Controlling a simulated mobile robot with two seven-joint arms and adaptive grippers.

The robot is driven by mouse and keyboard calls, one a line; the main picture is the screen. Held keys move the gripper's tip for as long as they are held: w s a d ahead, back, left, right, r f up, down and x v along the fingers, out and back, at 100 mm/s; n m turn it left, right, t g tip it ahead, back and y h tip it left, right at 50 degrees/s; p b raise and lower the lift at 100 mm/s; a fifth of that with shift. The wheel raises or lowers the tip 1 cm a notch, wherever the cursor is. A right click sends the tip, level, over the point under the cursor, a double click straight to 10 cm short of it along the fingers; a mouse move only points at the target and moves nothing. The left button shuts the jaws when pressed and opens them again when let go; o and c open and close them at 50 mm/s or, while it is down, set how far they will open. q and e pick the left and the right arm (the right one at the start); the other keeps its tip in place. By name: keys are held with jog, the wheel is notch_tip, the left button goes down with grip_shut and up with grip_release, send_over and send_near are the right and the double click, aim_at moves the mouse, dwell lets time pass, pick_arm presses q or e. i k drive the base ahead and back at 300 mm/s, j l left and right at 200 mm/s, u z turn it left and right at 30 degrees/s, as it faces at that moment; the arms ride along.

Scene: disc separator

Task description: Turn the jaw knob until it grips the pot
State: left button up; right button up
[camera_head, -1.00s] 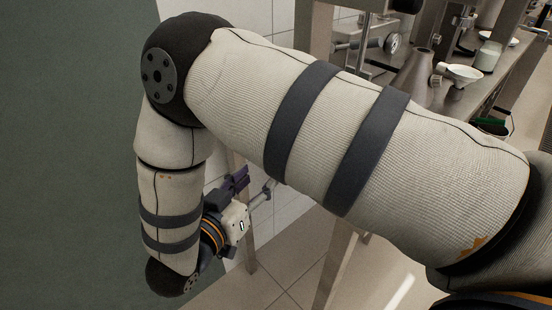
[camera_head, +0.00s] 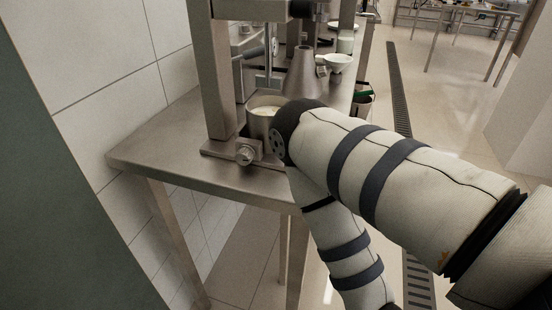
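A metal pot (camera_head: 259,119) with pale, creamy contents stands upright on the base plate (camera_head: 219,149) of the machine on the steel table. A small metal jaw block with a round jaw knob (camera_head: 246,154) sits at the front of that plate, just in front of the pot. I cannot tell whether the jaw touches the pot. My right arm comes in from the right. Its dark elbow covers the right side of the pot and part of the plate, and its forearm hangs down past the table's front. Neither gripper shows in the view.
The steel table (camera_head: 151,146) is bare to the left of the machine. The machine's upright post (camera_head: 221,90) rises beside the pot. A tiled wall is at left.

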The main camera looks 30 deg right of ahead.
aim_at(245, 154)
jog(key=j+z, duration=0.25)
jog(key=z, duration=0.2)
jog(key=j+z, duration=0.25)
jog(key=z, duration=0.2)
jog(key=j+z, duration=0.25)
jog(key=z, duration=0.2)
jog(key=j+z, duration=0.25)
jog(key=z, duration=0.2)
